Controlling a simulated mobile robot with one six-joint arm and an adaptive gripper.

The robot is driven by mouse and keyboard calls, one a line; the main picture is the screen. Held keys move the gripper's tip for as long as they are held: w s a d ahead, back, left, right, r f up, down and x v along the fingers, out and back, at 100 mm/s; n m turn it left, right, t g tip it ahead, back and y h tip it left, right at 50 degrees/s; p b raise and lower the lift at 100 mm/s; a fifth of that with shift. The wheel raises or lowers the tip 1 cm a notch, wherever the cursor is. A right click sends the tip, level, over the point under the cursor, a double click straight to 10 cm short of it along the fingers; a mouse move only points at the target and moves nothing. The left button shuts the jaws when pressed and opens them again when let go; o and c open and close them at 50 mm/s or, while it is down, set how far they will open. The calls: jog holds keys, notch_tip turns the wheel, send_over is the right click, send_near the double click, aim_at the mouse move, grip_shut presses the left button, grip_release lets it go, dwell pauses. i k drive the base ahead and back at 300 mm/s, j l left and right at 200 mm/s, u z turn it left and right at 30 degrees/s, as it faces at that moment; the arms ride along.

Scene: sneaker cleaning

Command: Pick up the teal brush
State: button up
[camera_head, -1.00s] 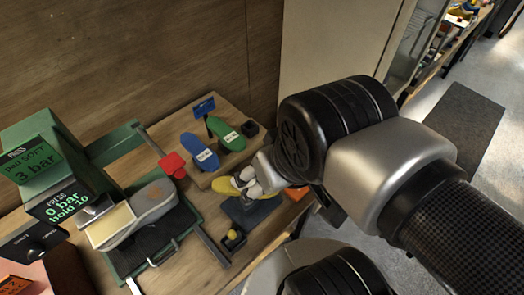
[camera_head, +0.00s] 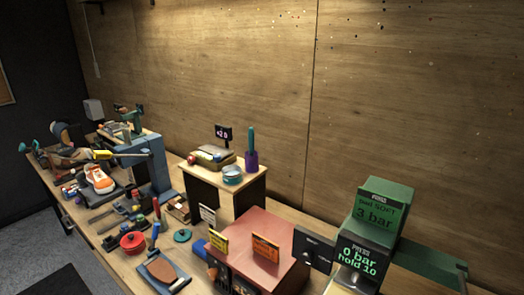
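Several teal things show, and I cannot tell for sure which is the brush. A teal upright stick (camera_head: 251,141) stands in a purple cup (camera_head: 251,162) on a small raised stand (camera_head: 242,196) at mid-picture. A round teal item (camera_head: 232,172) lies in front of the cup on the same stand. A teal disc (camera_head: 182,236) lies on the bench (camera_head: 310,219) to the left of the red box. A small teal item (camera_head: 24,148) is at the far left end. My gripper is not in view.
A red-topped box (camera_head: 262,240) with labels stands in front of the stand. A green press (camera_head: 378,226) is at right. An orange-and-white sneaker (camera_head: 98,180), a blue machine (camera_head: 145,165) and a red round pot (camera_head: 133,242) crowd the left. A wooden wall (camera_head: 400,90) closes the back.

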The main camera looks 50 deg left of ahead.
aim_at(251, 135)
jog(key=u, duration=2)
jog(key=z, duration=1.6)
jog(key=u, duration=1.6)
jog(key=i+j+z, duration=0.25)
jog(key=i+j, duration=0.35)
jog(key=j, duration=0.15)
